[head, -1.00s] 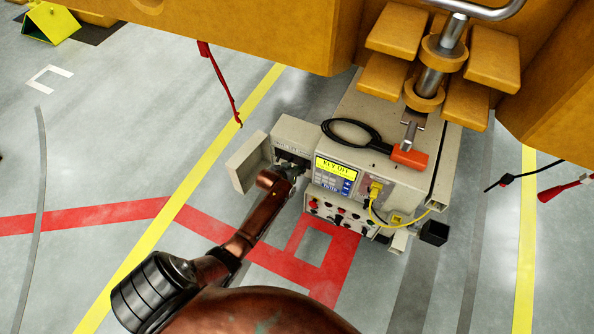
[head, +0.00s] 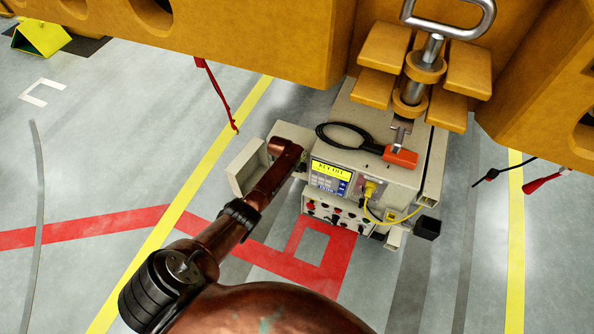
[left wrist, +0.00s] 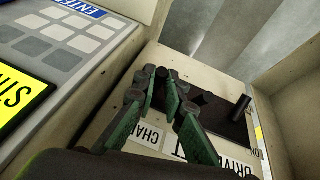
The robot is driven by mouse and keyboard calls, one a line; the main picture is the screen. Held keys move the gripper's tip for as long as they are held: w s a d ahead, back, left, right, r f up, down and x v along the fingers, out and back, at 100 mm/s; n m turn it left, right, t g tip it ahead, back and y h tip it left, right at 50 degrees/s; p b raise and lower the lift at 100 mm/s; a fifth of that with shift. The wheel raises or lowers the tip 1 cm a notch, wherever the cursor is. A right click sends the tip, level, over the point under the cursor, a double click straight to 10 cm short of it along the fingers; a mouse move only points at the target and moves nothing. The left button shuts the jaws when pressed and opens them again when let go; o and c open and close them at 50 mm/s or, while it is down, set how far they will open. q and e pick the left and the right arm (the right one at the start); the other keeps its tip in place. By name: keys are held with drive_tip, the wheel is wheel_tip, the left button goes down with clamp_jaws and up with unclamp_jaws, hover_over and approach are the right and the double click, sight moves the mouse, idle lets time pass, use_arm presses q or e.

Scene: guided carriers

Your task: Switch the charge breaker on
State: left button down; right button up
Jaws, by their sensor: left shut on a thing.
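The breaker box (head: 290,131) is on the left side of the beige charger unit, with its door (head: 246,167) swung open. In the left wrist view the dark breaker strip (left wrist: 215,112) carries a label starting CHA (left wrist: 148,135) and a DRIVE label (left wrist: 190,150), partly hidden by my fingers. My left gripper (left wrist: 163,80) has its green fingers closed together over the CHA side, shut on what looks like the charge breaker's lever, mostly hidden between them. Another black lever (left wrist: 239,107) stands free to the right. In the head view my arm hides the fingers. My right gripper is not in view.
The charger's yellow display (head: 331,170) and keypad (head: 327,183) sit right of the box. A yellow cable (head: 398,221) loops from its front, and a black cable with an orange-red plug (head: 400,156) lies on top. Orange machinery (head: 250,30) overhangs behind.

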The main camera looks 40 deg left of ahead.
use_arm(q)
drive_tip(key=shift+w+a+r+g+b, duration=0.15)
drive_tip(key=shift+w+g+b, duration=0.1)
drive_tip(key=shift+g+b, duration=0.35)
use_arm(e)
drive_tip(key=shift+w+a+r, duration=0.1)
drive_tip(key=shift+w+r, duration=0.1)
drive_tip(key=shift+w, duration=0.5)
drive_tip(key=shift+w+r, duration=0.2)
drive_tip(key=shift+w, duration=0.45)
use_arm(q)
drive_tip(key=c, duration=2)
unclamp_jaws()
drive_tip(key=v, duration=1.2)
drive_tip(key=shift+w+a, duration=0.15)
drive_tip(key=shift+w, duration=0.05)
